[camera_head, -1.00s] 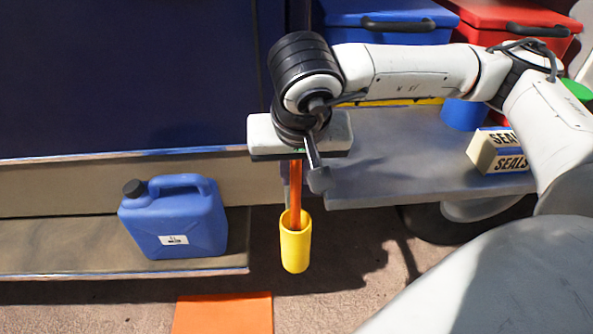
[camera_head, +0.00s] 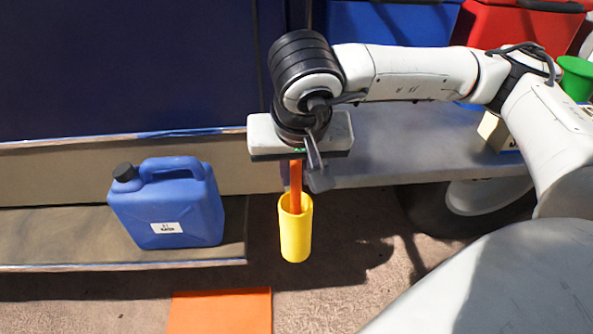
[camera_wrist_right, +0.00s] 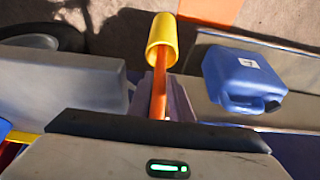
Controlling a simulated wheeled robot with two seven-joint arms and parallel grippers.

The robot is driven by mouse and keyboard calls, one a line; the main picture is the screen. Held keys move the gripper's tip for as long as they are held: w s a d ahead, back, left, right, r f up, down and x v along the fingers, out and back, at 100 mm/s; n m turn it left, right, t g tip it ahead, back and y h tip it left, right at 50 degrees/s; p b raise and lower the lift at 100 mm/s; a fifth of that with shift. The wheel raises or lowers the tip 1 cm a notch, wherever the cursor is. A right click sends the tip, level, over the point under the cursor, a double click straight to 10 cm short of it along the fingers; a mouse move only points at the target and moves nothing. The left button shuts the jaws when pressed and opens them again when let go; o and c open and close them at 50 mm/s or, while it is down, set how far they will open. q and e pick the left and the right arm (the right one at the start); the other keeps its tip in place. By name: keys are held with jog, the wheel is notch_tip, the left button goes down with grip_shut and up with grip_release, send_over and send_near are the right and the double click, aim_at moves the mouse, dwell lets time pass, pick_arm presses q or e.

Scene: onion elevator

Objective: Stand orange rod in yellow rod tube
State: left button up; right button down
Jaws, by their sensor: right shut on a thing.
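The orange rod (camera_head: 296,178) hangs roughly upright below my right gripper (camera_head: 299,157), which is shut on its upper end. Its lower end is inside the mouth of the yellow rod tube (camera_head: 295,236), so the tip is hidden. I cannot tell how deep it goes or whether it touches the bottom. In the right wrist view the orange rod (camera_wrist_right: 158,90) runs from the gripper into the yellow tube (camera_wrist_right: 162,42). My left gripper is not in view.
A blue jerrycan (camera_head: 170,207) stands on a low ledge (camera_head: 60,235) to the left. A grey bench (camera_head: 400,150) is to the right. An orange mat (camera_head: 220,312) lies on the floor. Blue and red boxes (camera_head: 385,25) (camera_head: 510,28) and a green cup (camera_head: 576,75) are behind.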

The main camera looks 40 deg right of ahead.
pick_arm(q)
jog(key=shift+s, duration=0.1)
pick_arm(e)
jog(key=c, duration=1.5)
grip_release()
jog(key=shift+c, duration=0.2)
pick_arm(q)
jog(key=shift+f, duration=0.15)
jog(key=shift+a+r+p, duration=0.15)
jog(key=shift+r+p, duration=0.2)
jog(key=shift+p, duration=0.5)
pick_arm(e)
jog(key=v, duration=1)
jog(key=shift+r, duration=0.2)
jog(key=shift+s, duration=0.1)
